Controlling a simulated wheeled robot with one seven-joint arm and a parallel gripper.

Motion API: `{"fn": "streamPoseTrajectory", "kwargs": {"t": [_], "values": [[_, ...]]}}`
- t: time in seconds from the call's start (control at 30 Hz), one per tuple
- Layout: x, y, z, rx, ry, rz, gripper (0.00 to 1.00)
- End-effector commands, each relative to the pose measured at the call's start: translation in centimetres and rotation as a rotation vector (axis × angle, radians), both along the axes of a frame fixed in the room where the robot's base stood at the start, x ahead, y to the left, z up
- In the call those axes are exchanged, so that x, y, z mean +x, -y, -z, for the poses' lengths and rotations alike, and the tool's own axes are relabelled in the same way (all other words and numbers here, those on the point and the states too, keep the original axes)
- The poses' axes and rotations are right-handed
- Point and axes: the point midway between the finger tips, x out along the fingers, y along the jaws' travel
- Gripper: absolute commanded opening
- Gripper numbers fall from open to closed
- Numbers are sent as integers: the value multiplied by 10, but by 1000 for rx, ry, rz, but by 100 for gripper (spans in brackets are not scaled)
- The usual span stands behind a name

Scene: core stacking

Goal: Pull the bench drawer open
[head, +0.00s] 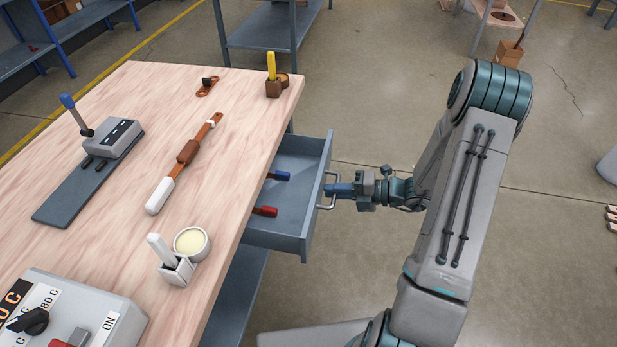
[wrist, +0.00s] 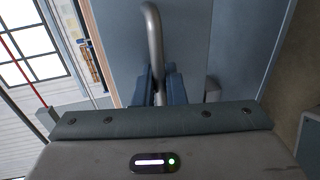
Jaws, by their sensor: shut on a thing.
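The grey bench drawer (head: 304,228) stands pulled out from the right side of the wooden bench (head: 130,140). Inside it lie a blue-handled tool (head: 281,176) and a red-handled tool (head: 265,211). My gripper (head: 332,190) is at the drawer's metal handle (head: 329,202), reaching in from the right. In the wrist view, the blue fingers of my gripper (wrist: 161,88) are closed around the bar of the handle (wrist: 153,35), in front of the grey drawer front (wrist: 212,45). The fingertips' contact is partly hidden by the wrist housing.
On the bench are a brown-and-white tool (head: 186,160), a lever device (head: 113,139), a small cup (head: 192,242), a holder with a yellow stick (head: 272,75) and a control box (head: 75,310). Blue-grey shelves (head: 262,30) stand behind.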

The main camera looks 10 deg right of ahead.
Motion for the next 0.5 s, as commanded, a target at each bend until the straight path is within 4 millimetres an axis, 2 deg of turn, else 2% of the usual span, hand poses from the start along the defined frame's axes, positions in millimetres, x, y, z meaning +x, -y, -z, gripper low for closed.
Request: {"fn": "streamPoseTrajectory", "kwargs": {"t": [0.03,0.2,0.5], "values": [[-4,12,-4,1,-1,3,0],[-14,39,-2,1,1,1,0],[-23,63,-1,2,2,0,0]]}}
